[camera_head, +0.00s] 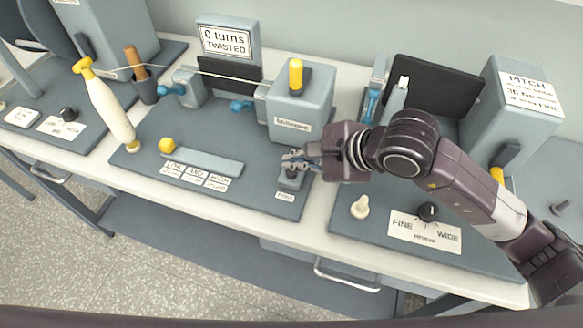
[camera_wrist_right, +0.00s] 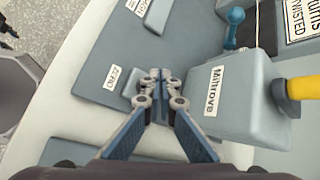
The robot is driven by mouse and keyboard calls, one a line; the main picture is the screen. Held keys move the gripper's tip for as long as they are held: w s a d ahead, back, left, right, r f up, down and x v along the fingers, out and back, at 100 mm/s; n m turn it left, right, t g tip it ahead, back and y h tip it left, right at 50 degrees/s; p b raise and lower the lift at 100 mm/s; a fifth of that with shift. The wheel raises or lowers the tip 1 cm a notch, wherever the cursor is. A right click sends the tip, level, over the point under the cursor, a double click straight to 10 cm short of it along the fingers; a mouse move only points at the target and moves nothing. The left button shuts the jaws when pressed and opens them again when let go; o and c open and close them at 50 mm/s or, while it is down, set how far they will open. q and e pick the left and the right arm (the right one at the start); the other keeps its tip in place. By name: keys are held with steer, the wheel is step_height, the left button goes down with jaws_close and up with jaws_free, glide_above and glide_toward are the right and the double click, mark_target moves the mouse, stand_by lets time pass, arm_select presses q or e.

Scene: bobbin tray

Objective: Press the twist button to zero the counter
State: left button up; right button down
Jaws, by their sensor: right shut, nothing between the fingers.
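The zero button is a small grey block (camera_head: 290,182) at the front right corner of the middle machine's base, by a white label reading ZERO (camera_head: 285,196). The label also shows in the right wrist view (camera_wrist_right: 117,76), with the block (camera_wrist_right: 131,84) partly hidden behind the fingers. My right gripper (camera_head: 292,160) is shut and empty, its tips right at or just above the block; I cannot tell whether they touch it. The counter sign (camera_head: 226,41) at the back reads "0 turns TWISTED". My left gripper is not in view.
A grey housing with a yellow knob (camera_head: 296,77) stands just behind the gripper. A grey strip with several labels (camera_head: 201,163) and a yellow knob (camera_head: 167,146) lie to the left. On the right base are a cream knob (camera_head: 360,207) and a black FINE/WIDE dial (camera_head: 428,211).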

mark_target(294, 173)
steer(key=shift+r+p, duration=1.15)
steer(key=shift+r, duration=1.4)
